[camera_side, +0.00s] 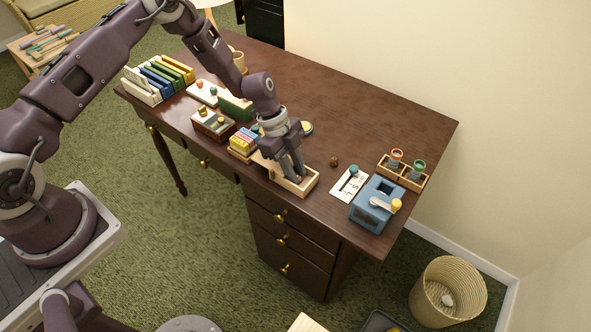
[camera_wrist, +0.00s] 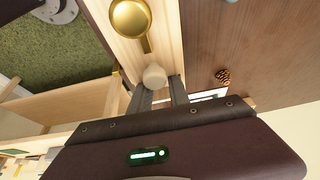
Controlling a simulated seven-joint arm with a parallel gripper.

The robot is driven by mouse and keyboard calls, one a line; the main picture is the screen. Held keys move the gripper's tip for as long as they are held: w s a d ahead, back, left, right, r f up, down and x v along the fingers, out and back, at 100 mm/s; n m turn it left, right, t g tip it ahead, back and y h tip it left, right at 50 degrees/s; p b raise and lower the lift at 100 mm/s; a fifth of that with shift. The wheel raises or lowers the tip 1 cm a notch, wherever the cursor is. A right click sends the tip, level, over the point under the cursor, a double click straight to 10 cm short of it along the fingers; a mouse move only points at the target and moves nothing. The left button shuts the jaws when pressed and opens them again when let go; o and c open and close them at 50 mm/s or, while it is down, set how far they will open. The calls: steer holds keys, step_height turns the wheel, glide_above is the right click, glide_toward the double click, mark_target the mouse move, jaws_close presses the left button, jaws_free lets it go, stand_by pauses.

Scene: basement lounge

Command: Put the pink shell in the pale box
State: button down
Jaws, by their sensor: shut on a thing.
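The pale box (camera_side: 306,185) is a light wooden open box near the front edge of the desk. My gripper (camera_side: 296,178) points down into it in the side view. In the wrist view, the fingertips of my gripper (camera_wrist: 158,82) are shut on a pale rounded thing (camera_wrist: 154,75) at the box's pale wood (camera_wrist: 125,52). It looks beige; I cannot tell whether it is the pink shell. A gold round piece with a narrow stem (camera_wrist: 130,18) lies just beyond it. No clearly pink shell shows in either view, and my fingers hide part of the box's inside.
A brown pine cone (camera_side: 334,162) lies right of the box. A white card (camera_side: 349,185), a blue cranked box (camera_side: 376,203) and a wooden rack (camera_side: 402,173) stand further right. Coloured blocks (camera_side: 244,141) and a green block (camera_side: 236,107) crowd the left. The desk's back right is clear.

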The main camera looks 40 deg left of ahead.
steer(key=c, duration=1.5)
jaws_free()
steer(key=s+a+r+n+t+y, duration=0.1)
steer(key=s+a+r+n, duration=0.15)
steer(key=r, duration=0.75)
steer(key=s+a+r+n+y, duration=0.15)
steer(key=s+r, duration=0.25)
steer(key=r, duration=0.6)
steer(key=s+a+r+n+t+y, duration=0.1)
steer(key=s+a+r+n, duration=0.15)
steer(key=r, duration=0.75)
steer(key=s+r+n+t, duration=0.1)
steer(key=s+r+n, duration=0.1)
steer(key=s, duration=0.5)
steer(key=s+a+r+n+t, duration=0.1)
steer(key=s+r+n, duration=0.2)
steer(key=s+n, duration=0.2)
steer(key=s+a+r+n+t+y, duration=0.1)
steer(key=s+n, duration=0.3)
steer(key=s, duration=0.4)
steer(key=shift+v, duration=0.85)
